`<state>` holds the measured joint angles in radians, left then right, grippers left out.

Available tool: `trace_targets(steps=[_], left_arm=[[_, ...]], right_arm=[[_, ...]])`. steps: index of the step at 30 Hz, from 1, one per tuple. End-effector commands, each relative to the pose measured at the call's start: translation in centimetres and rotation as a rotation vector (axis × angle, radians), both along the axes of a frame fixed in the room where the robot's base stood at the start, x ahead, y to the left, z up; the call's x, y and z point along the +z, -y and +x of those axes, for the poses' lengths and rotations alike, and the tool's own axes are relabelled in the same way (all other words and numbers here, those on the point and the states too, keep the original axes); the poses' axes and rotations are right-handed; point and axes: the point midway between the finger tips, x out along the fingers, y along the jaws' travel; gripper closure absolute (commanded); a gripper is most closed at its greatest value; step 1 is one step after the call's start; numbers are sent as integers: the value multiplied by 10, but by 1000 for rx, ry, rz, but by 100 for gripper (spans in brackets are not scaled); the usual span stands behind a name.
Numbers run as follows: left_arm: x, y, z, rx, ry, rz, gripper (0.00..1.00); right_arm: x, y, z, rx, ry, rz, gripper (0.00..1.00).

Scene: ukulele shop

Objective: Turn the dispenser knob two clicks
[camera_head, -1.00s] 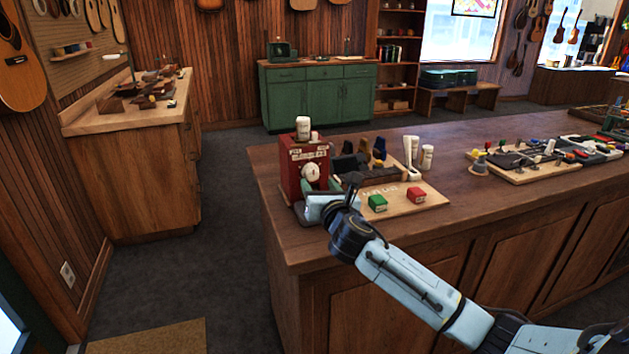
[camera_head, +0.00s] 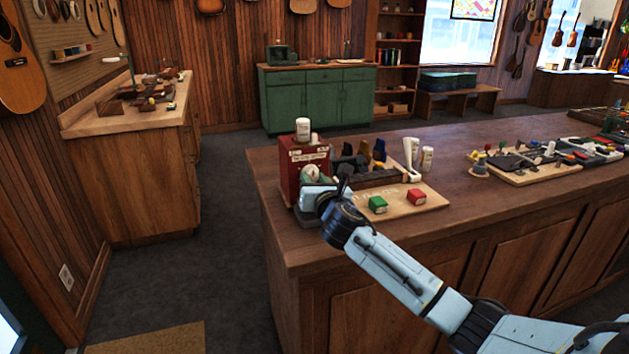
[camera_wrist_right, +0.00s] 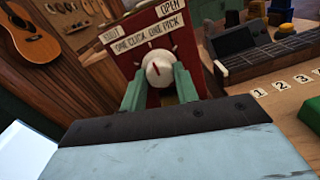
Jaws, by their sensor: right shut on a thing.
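The red dispenser (camera_head: 300,160) stands at the near left corner of the wooden counter. In the head view the gripper (camera_head: 312,180) partly covers the knob (camera_head: 310,173) and the lower front of the dispenser. My left gripper is not in view.
A wooden board (camera_head: 430,199) right of the dispenser holds a green box (camera_head: 378,204) and a red box (camera_head: 416,197). White bottles (camera_head: 427,159) stand behind them. A white bottle (camera_head: 303,130) tops the dispenser. The counter's middle (camera_head: 455,165) is clear.

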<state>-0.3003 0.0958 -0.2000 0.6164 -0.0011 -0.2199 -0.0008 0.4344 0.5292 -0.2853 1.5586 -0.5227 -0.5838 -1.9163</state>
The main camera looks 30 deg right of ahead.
Motion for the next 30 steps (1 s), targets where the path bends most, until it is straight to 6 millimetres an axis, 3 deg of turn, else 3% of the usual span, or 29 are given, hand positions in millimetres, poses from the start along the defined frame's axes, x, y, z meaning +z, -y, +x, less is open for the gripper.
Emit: trace_targets(steps=[14,30], left_arm=[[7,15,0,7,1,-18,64],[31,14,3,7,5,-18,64]], right_arm=[[1,0,0,0,21,92,92],[2,0,0,-1,131,552,92]])
